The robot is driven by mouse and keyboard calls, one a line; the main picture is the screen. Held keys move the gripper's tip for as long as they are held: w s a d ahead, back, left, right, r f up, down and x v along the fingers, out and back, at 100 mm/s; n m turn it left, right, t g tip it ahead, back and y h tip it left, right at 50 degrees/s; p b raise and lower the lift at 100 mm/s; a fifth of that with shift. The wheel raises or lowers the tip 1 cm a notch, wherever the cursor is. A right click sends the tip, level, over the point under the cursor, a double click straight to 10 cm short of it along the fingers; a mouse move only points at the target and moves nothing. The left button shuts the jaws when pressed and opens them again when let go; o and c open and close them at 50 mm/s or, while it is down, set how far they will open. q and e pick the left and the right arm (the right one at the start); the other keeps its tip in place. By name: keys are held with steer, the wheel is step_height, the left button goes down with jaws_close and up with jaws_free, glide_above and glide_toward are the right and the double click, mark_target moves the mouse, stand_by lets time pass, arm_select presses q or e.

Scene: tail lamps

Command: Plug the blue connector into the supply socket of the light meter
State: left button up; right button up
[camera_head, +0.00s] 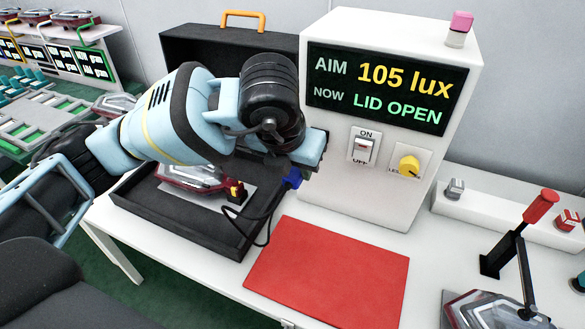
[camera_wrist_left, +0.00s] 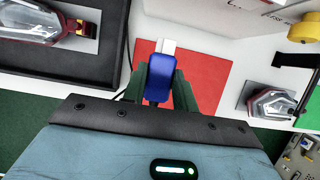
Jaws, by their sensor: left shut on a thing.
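The blue connector (camera_head: 292,179) is between the fingers of my left gripper (camera_head: 296,175), close to the lower left of the light meter. In the left wrist view the blue connector (camera_wrist_left: 159,80) has a white tip pointing away from the gripper (camera_wrist_left: 158,90), with a green finger on each side. A black cable hangs from it in the head view. The light meter (camera_head: 372,180) is a white box reading 105 lux and LID OPEN. Its supply socket cannot be made out; my arm covers its left edge. My right gripper is not in view.
A black open box (camera_head: 180,222) holds a lamp (camera_head: 195,178), with its raised lid (camera_head: 190,50) behind. A red mat (camera_head: 330,272) lies clear in front of the meter. A red-handled lever (camera_head: 520,230) and another lamp (camera_head: 490,310) are at right.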

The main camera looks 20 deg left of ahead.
arm_select(q)
steer(key=shift+w+d+b, duration=0.1)
steer(key=shift+w+b, duration=0.25)
steer(key=shift+w, duration=1.95)
steer(key=shift+w, duration=1.45)
steer(key=o, duration=1.1)
steer(key=shift+c, duration=0.2)
steer(key=shift+v, duration=3.95)
